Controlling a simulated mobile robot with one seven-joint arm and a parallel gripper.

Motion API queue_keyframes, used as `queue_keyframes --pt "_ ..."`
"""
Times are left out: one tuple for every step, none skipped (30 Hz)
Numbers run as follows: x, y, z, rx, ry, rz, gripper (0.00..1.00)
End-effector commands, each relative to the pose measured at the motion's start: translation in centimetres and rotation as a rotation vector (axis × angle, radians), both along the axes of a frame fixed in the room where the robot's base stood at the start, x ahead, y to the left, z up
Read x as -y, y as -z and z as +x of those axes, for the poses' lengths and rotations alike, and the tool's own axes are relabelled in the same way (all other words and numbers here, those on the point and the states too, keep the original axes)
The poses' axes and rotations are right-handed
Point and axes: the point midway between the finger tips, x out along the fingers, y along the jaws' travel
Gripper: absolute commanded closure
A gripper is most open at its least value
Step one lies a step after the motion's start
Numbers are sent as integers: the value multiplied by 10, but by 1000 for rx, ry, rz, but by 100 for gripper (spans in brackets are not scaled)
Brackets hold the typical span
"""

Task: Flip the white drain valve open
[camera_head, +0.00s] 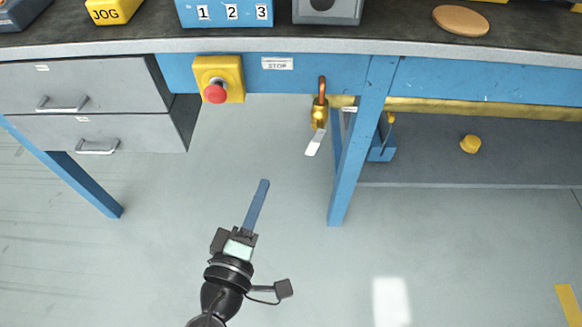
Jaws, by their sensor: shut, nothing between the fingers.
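The drain valve has a brass body (319,114) hanging from a short copper pipe under the front edge of the bench. Its white lever (315,143) points down and slightly left from the body. My gripper (263,183) is below and to the left of the valve, with its long blue fingers pointing up toward the bench. The fingers are together and empty, apart from the lever. Nothing covers the valve in this view.
A red stop button on a yellow box (219,79) is left of the valve. A blue bench leg (349,160) stands close to its right. Grey drawers (85,90) are at left, and a lower shelf (420,168) is at right. Open floor lies around my gripper.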

Motion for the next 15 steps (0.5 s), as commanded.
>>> queue_keyframes --pt "1 1 3 0 1 -1 100" --pt "2 0 6 0 1 -1 100" --pt "3 0 11 1 2 -2 100" --pt "4 0 15 2 2 -2 100" --pt "5 0 20 3 2 0 100" --pt "7 0 27 4 2 0 100" --pt "8 1 32 3 3 0 100" --pt "10 1 39 4 4 0 100" --pt "12 2 47 3 3 0 100" --pt "13 2 53 5 2 0 100" --pt "14 3 59 4 2 1 100" --pt "17 3 67 3 3 0 100" --pt "18 4 73 4 3 1 100" --pt "20 4 79 5 3 1 100" --pt "21 5 86 3 2 0 100"
